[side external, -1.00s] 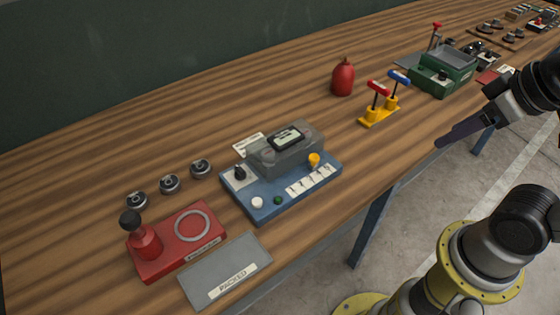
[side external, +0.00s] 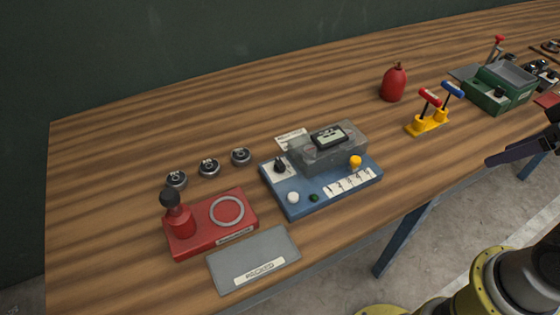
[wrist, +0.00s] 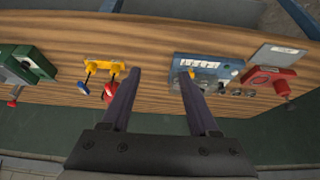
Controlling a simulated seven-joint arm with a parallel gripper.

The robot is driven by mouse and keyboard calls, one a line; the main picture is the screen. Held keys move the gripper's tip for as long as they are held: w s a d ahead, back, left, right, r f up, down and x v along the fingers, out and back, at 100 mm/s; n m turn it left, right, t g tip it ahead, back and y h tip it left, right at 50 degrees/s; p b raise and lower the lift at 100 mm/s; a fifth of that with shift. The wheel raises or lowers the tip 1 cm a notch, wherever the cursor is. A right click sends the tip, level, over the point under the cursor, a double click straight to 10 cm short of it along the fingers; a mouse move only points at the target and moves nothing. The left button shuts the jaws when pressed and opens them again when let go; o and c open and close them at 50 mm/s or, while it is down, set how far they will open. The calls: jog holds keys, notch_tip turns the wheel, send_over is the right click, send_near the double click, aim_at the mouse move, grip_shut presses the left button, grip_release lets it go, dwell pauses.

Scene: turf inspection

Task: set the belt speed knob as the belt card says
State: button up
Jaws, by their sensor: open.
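I cannot tell which control sets belt speed. The panel also shows in the wrist view (wrist: 226,73). My gripper (wrist: 160,74) is open and empty, apart from the panel; it shows at the right edge (side external: 510,154).
A red press (side external: 205,240), a grey plate marked PACKED (side external: 252,270) and several dark round parts (side external: 209,168) are left of the panel. Yellow-based levers (side external: 428,124), a red bottle (side external: 393,84) and a green box (side external: 497,92) stand right. Bare wood lies between.

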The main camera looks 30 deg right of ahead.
jog(key=shift+o, duration=0.5)
